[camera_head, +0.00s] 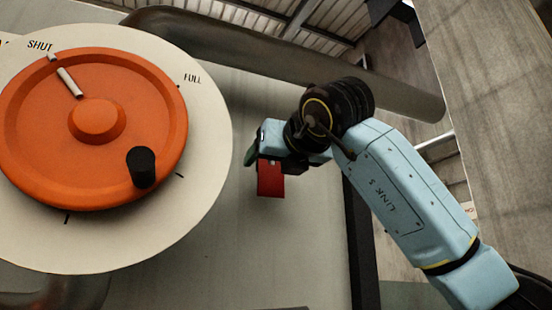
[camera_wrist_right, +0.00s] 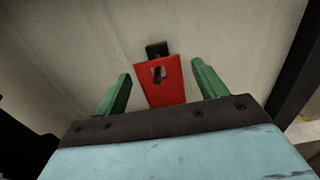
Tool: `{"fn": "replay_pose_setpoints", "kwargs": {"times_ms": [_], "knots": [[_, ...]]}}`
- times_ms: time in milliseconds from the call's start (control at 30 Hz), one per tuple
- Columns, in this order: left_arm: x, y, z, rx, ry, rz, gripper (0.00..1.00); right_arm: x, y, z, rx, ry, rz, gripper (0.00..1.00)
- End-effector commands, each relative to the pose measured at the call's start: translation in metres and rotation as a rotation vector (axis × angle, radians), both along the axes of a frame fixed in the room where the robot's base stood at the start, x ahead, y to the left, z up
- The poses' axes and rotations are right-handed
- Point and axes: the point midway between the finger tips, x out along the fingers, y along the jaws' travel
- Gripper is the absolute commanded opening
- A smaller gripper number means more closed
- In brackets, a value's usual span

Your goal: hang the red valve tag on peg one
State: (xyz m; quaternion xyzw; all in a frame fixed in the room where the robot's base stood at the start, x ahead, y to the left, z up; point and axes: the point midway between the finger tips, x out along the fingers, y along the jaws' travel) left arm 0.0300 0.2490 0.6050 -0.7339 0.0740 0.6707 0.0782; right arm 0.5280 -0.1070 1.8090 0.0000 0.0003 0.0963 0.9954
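The red valve tag (camera_head: 270,181) is a flat red plate below my right gripper (camera_head: 268,158) in the head view. In the right wrist view the tag (camera_wrist_right: 161,85) has a slot near its top, and a dark peg (camera_wrist_right: 158,74) shows in that slot. A black block (camera_wrist_right: 157,50) sits just behind the tag's top edge on the panel. My right gripper (camera_wrist_right: 162,88) is open, with a green finger on each side of the tag and a visible gap to each. No peg number is legible. My left gripper is out of view.
A large orange handwheel (camera_head: 150,105) on a pale dial (camera_head: 208,150) marked SHUT and FULL stands left of my right gripper. A thick pipe (camera_head: 405,98) crosses behind. The grey panel (camera_head: 240,260) is bare below the tag.

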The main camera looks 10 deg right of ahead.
Motion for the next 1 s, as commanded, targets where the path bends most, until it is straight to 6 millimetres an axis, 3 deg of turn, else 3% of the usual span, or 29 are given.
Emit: {"fn": "replay_pose_setpoints", "kwargs": {"times_ms": [33,333,367,533,733,1000], "knots": [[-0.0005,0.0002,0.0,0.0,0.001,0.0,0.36,-0.0001,0.0,0.0,0.0,0.0,0.0,0.64],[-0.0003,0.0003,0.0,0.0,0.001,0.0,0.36,-0.0004,-0.0002,0.0003,0.0,0.0,0.0,0.25],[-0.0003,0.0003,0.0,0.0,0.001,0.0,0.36,-0.0004,-0.0003,0.0003,0.0,0.0,0.0,0.51],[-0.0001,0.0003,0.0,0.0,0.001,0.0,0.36,-0.0005,-0.0003,0.0004,0.0,0.0,0.0,0.72],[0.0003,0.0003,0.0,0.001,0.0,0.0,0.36,-0.0004,-0.0004,0.0004,0.0,0.0,0.0,0.71],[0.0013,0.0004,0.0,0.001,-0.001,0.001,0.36,-0.0004,-0.0004,0.0003,0.0,0.0,0.0,0.36]]}}
